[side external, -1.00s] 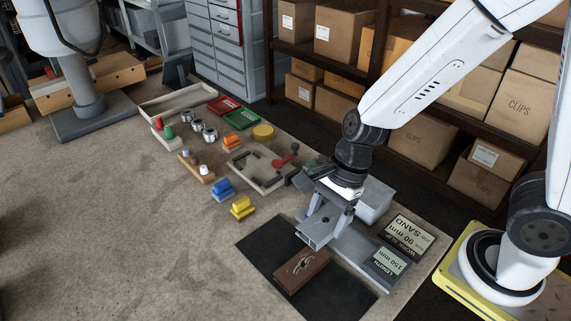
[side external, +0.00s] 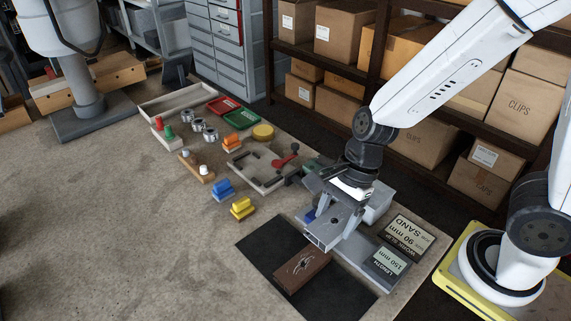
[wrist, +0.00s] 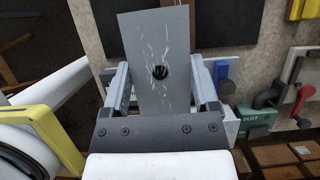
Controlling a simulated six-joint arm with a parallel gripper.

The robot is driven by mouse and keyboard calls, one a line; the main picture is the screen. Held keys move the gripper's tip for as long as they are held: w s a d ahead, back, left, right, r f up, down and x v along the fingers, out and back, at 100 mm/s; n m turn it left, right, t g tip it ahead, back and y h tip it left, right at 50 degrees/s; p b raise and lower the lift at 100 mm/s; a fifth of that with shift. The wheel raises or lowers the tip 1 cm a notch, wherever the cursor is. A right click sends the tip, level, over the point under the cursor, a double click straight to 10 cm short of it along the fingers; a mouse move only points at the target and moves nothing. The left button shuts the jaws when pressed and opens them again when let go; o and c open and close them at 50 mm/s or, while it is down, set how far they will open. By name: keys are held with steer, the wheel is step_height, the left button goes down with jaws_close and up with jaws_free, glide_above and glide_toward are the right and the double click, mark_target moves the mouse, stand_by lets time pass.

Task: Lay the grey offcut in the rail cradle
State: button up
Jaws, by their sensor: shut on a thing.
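The grey offcut (side external: 335,230) is a flat-topped piece with a dark hole and pale scratches. It also shows in the wrist view (wrist: 157,45), reaching out past the fingers. My gripper (side external: 338,212) is shut on it, one finger on each side, and holds it level above the work area. A grey rail-like fixture (side external: 357,251) lies below and to the right of the offcut, partly hidden by it; I take this as the rail cradle but cannot be sure. The height gap between them cannot be told.
A dark mat (side external: 258,245) bearing a brown block (side external: 301,269) lies in front. A blue lever (wrist: 222,72) is close to my gripper. Yellow (side external: 242,208) and blue (side external: 222,189) blocks lie left.

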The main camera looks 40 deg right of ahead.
steer(key=shift+w, duration=0.15)
steer(key=shift+w+r+n, duration=0.25)
steer(key=shift+w+n, duration=0.15)
steer(key=shift+w, duration=0.05)
steer(key=w+d+r+n+g+h, duration=0.1)
steer(key=w+d+r+n+g, duration=0.1)
steer(key=w+d+r+n, duration=0.3)
steer(key=w+d+r+n+g+h, duration=0.2)
steer(key=w+d+r+n, duration=0.3)
steer(key=w, duration=0.8)
steer(key=d+n, duration=0.2)
steer(key=n, duration=0.1)
steer(key=shift+w+d+n, duration=0.15)
steer(key=shift+w+n, duration=0.1)
steer(key=shift+n, duration=0.15)
